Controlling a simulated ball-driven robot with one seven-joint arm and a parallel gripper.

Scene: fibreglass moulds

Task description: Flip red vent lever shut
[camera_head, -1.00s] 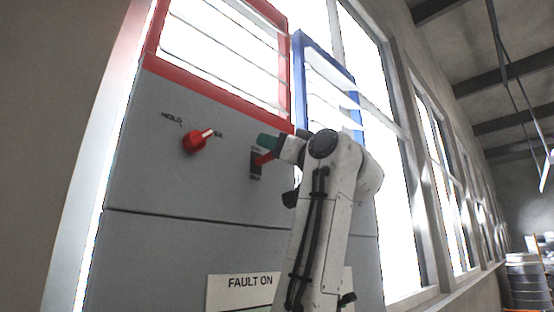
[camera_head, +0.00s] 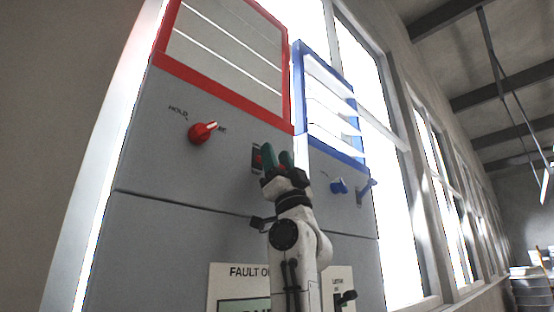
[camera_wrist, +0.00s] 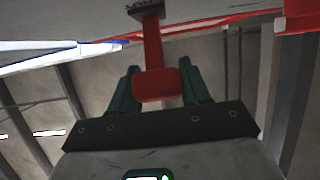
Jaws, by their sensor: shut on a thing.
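The red vent lever (camera_head: 257,158) is on the grey panel below the red-framed vent (camera_head: 225,98), partly hidden by my gripper in the head view. The vent's slats look flat and grey, with thin bright lines between them. My gripper (camera_head: 278,159) points up at the lever from below. In the wrist view, the red lever (camera_wrist: 154,85) hangs from a dark slot plate, its wide end between the green fingers of my gripper (camera_wrist: 160,70). My gripper is shut on it.
A red knob (camera_head: 203,132) is left of the lever, beside the HOLD label. At right are a blue-framed vent (camera_head: 330,100) with open slats, a blue knob (camera_head: 338,186) and a blue lever (camera_head: 366,190). A FAULT sign (camera_head: 238,272) is below.

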